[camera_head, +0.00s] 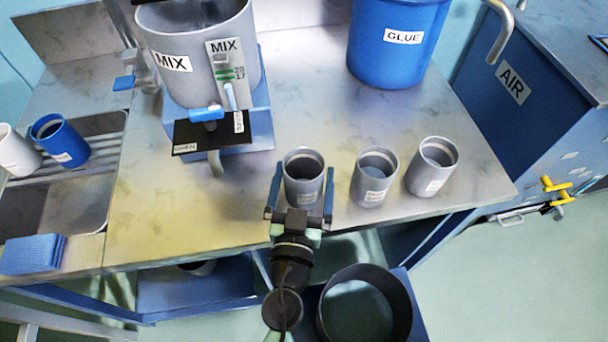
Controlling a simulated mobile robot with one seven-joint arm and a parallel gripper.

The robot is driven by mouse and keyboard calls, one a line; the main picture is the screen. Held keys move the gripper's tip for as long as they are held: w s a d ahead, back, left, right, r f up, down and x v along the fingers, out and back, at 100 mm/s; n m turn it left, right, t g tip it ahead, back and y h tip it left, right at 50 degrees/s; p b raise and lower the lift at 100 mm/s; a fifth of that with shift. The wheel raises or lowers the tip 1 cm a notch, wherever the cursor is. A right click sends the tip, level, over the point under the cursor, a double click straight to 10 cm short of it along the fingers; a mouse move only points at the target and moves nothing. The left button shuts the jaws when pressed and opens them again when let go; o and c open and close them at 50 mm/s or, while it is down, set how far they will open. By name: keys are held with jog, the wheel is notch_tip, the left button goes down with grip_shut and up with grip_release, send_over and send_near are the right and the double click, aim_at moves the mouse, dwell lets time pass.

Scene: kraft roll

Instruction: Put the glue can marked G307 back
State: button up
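The label print is too small to read, so I cannot tell which is G307. My gripper (303,184) has one finger on each side of the left can. The fingers lie very near its wall; I cannot tell whether they touch it. The left can is upright and seems to rest on the bench.
A grey MIX vessel (195,82) with a blue-handled tap stands behind, left of a blue GLUE bucket (393,50). A dark round bin (399,300) is below the front edge.

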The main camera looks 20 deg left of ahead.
jog(key=shift+r, duration=0.25)
jog(key=shift+s+d+f, duration=0.1)
jog(key=shift+s+f, duration=0.1)
jog(key=shift+s, duration=0.1)
jog(key=b+v, duration=0.6)
jog(key=v, duration=0.5)
jog(key=shift+s+r, duration=0.2)
jog(key=shift+r, duration=0.05)
jog(key=shift+d, duration=0.1)
